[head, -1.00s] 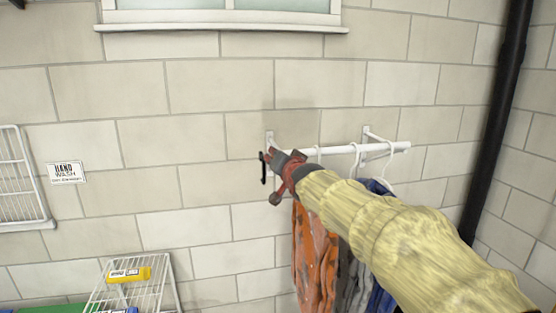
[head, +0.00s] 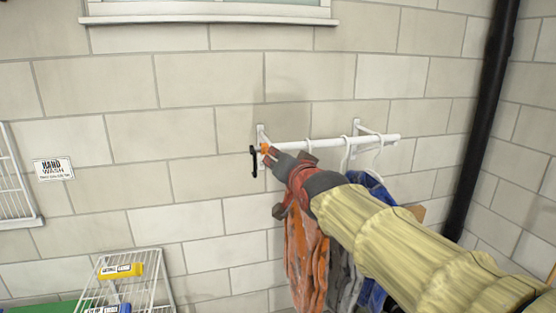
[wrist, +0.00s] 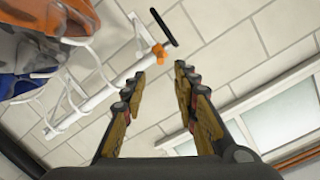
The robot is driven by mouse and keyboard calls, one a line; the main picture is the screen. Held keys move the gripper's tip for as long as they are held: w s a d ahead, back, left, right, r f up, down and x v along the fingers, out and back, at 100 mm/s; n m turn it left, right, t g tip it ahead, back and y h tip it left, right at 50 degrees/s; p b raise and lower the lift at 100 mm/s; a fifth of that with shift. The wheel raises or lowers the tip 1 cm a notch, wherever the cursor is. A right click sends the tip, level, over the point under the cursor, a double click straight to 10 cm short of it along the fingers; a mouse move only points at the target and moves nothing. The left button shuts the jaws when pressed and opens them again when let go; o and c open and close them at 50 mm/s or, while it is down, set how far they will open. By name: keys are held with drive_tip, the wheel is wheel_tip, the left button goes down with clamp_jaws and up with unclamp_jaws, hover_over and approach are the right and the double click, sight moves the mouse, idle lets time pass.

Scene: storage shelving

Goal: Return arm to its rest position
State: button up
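My arm, in a yellowish sleeve, reaches from the lower right of the head view up to the white wall rail. My gripper (head: 268,160) is at its end, in front of the rail's left end. In the wrist view my gripper (wrist: 160,75) has its two fingers well apart with nothing between them. The white rail (wrist: 100,100) lies left of the fingers there, with an orange piece and a dark bar at its end. In the head view the rail (head: 390,138) carries hangers with orange, grey and blue clothes.
Orange clothing (head: 305,260) hangs just below my gripper. A wire rack (head: 155,275) with a yellow box (head: 120,271) stands at lower left. A black pipe (head: 490,110) runs down the right corner. A window (head: 210,10) is above. The wall between window and rail is bare.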

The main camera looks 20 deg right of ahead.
drive_tip(key=s+f+n+g, duration=0.25)
drive_tip(key=s+f, duration=0.25)
drive_tip(key=f, duration=0.3)
drive_tip(key=s+f+n+g, duration=0.2)
drive_tip(key=s+f+g, duration=0.3)
drive_tip(key=f, duration=0.4)
drive_tip(key=s+f+n+g+p, duration=0.1)
drive_tip(key=s+f, duration=0.2)
drive_tip(key=s, duration=0.9)
drive_tip(key=s+f+n+g+p, duration=0.1)
drive_tip(key=s+f, duration=0.3)
drive_tip(key=s, duration=0.9)
drive_tip(key=shift+g+p, duration=0.55)
